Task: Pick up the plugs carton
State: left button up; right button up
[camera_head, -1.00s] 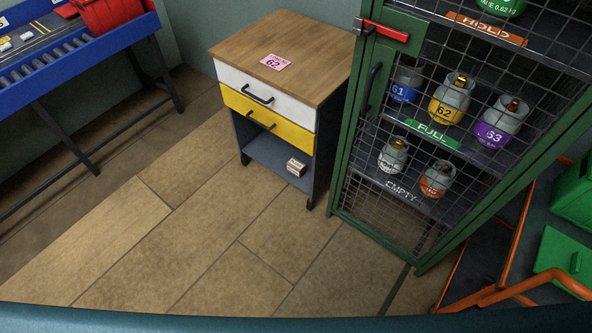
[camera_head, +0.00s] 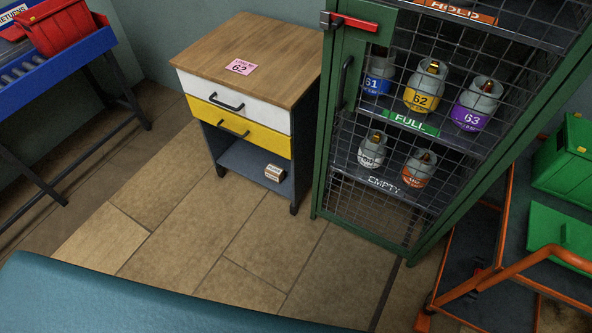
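A small box (camera_head: 274,172), white and brown with dark print too small to read, sits on the open lower shelf (camera_head: 240,160) of a wood-topped drawer cabinet (camera_head: 255,60). It stands near the shelf's front right and is the only carton I see; I cannot confirm that it is the plugs carton. Neither of my grippers is in view.
A green mesh cage (camera_head: 335,120) with several gas cylinders stands right of the cabinet. An orange-framed cart (camera_head: 500,265) with green bins is at the right. A blue roller conveyor (camera_head: 60,75) with a red bin (camera_head: 55,25) is at the left. Floor before the cabinet is clear.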

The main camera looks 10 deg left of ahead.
aim_at(273, 172)
jog(key=i+j+z, duration=0.15)
jog(key=j+z, duration=0.2)
jog(key=j, duration=0.5)
jog(key=j+z, duration=0.3)
jog(key=j, duration=0.55)
